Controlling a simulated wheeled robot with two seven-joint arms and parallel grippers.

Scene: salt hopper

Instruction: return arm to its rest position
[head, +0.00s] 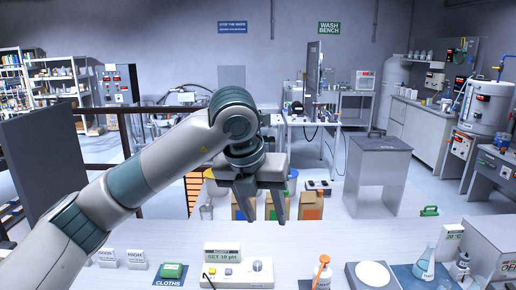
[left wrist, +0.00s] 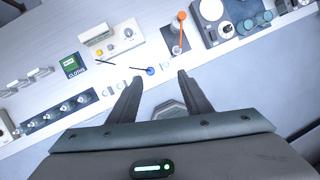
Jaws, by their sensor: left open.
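My left arm (head: 160,165) reaches in from the lower left of the head view, rising to a bent wrist near the middle. My left gripper (head: 263,213) hangs from that wrist with its fingers pointing down, over the far side of the white bench. Its two fingers are apart with nothing between them. In the left wrist view the gripper (left wrist: 159,78) is also open and empty, with the bench front edge behind its fingertips. My right gripper shows in neither view.
On the bench stand a pH meter box (head: 238,272), a green cloths box (head: 172,270), an orange-capped bottle (head: 322,272), a white round plate (head: 373,273) and a blue flask (head: 426,262). Bins (head: 309,205) stand beyond the bench. A grey pedestal (head: 378,175) is at right.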

